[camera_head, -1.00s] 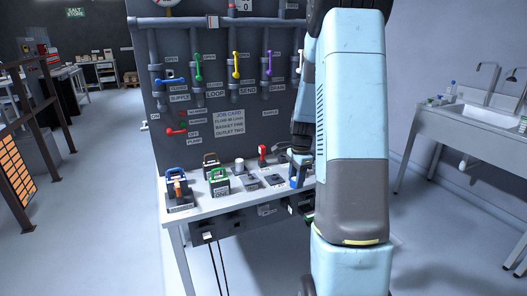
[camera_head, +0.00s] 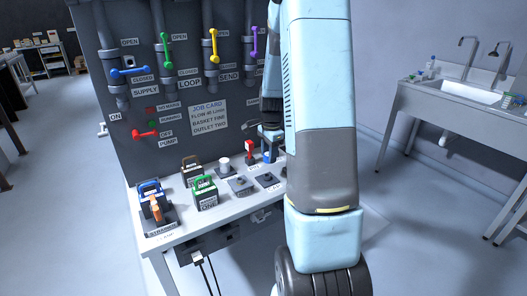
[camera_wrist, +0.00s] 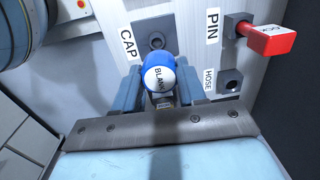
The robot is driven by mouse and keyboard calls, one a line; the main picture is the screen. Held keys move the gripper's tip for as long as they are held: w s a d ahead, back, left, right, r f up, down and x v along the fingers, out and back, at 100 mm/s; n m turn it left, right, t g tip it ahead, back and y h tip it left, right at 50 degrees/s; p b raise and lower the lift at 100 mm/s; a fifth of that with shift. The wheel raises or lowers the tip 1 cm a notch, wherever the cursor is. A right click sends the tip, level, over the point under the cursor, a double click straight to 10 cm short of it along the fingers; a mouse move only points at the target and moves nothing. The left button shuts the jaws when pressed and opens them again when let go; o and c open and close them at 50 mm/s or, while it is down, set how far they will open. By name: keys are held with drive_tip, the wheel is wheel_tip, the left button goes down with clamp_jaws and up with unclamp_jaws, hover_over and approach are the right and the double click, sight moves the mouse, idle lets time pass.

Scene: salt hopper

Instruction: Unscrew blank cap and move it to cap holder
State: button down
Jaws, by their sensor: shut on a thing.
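The blank cap (camera_wrist: 160,78) is blue and white with the word BLANK on it. In the wrist view it sits between the two fingers of my gripper (camera_wrist: 162,92), which is shut on it. Just beyond it is a round socket with a dark centre (camera_wrist: 155,41), beside the label CAP; no cap shows in it. I cannot tell the gap between the held cap and the panel. In the head view my gripper (camera_head: 270,135) is over the bench's right part, partly hidden by my arm. A small blue shape (camera_head: 270,157) shows below it.
A red-handled pin (camera_wrist: 268,40) sticks out beside the PIN label, right of my gripper, with a HOSE socket (camera_wrist: 230,82) below it. Green (camera_head: 204,192) and blue-handled (camera_head: 152,200) units stand on the bench (camera_head: 175,236). A valve panel (camera_head: 185,90) rises behind.

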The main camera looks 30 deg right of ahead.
sight(267, 176)
drive_tip(key=shift+w+a, duration=0.15)
drive_tip(key=shift+a, duration=0.15)
drive_tip(key=shift+g, duration=0.3)
drive_tip(key=shift+f, duration=2.75)
drive_tip(key=shift+f, duration=1.45)
drive_tip(key=shift+c, duration=0.4)
unclamp_jaws()
idle(0.3)
drive_tip(key=shift+r, duration=0.1)
idle(0.3)
drive_tip(key=shift+r, duration=2.95)
